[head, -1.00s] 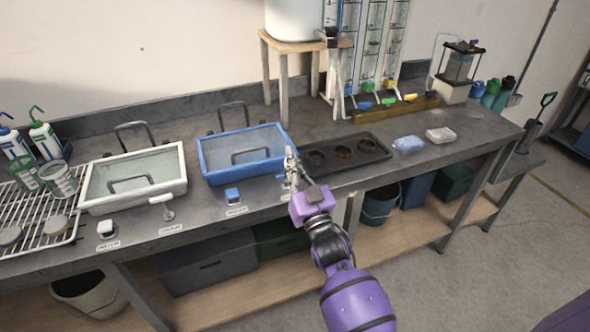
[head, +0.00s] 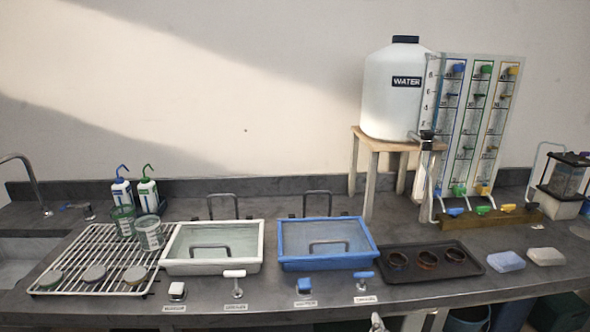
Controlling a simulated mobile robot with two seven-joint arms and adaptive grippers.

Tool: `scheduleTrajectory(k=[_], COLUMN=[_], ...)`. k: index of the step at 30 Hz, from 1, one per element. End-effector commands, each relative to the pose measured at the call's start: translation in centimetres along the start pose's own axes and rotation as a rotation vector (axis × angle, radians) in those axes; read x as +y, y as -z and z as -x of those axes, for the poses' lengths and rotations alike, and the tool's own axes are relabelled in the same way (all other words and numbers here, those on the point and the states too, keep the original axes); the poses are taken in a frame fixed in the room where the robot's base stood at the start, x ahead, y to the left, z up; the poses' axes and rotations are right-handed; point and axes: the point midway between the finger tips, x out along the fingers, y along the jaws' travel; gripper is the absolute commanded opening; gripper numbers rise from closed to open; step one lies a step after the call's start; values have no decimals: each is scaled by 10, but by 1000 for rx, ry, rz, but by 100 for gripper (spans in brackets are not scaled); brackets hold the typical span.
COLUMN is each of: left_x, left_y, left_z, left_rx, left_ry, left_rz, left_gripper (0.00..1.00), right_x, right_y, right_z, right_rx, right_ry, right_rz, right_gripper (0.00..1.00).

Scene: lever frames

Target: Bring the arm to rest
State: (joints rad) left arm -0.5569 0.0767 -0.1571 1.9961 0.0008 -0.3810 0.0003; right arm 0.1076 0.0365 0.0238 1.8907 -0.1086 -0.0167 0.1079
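Only a small grey tip of my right gripper (head: 377,322) shows at the bottom edge of the head view, below the bench's front edge. It is apart from the things on the bench, and its fingers are too cut off to tell open from shut. My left gripper is not in view. The white lever (head: 235,275) and the blue lever (head: 364,275) stand at the front of the bench. A white-framed basin (head: 168,265) and a blue-framed basin (head: 325,264) stand behind them, each with clear lids.
A wire rack (head: 75,290) with several discs is on the left. A dark tray (head: 390,276) with three rings, a blue sponge (head: 505,261) and a pale sponge (head: 546,257) are on the right. A water tank (head: 388,110) stands on a wooden stand (head: 354,175) behind.

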Motion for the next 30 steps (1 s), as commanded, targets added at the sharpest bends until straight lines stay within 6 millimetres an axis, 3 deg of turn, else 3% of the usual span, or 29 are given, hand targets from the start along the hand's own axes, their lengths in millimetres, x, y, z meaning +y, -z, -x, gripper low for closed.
scheduleTrajectory(k=[5,9,12,16,18,21,30], left_x=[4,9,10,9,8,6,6], left_y=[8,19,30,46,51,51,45], left_z=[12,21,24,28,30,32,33], left_rx=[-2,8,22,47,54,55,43], left_ry=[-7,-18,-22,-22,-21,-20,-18], left_rz=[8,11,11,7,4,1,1], left_gripper=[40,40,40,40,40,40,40], right_x=[-5,-12,-18,-21,-21,-18,-17], right_y=[-77,-128,-151,-164,-167,-171,-173], right_z=[83,172,235,299,321,337,342], right_rx=[-316,-554,-687,-789,-819,-844,-853], right_ry=[17,36,46,45,41,33,30], right_rz=[16,13,0,-19,-22,-23,-23], right_gripper=[0,0,0,0,0,0,0])
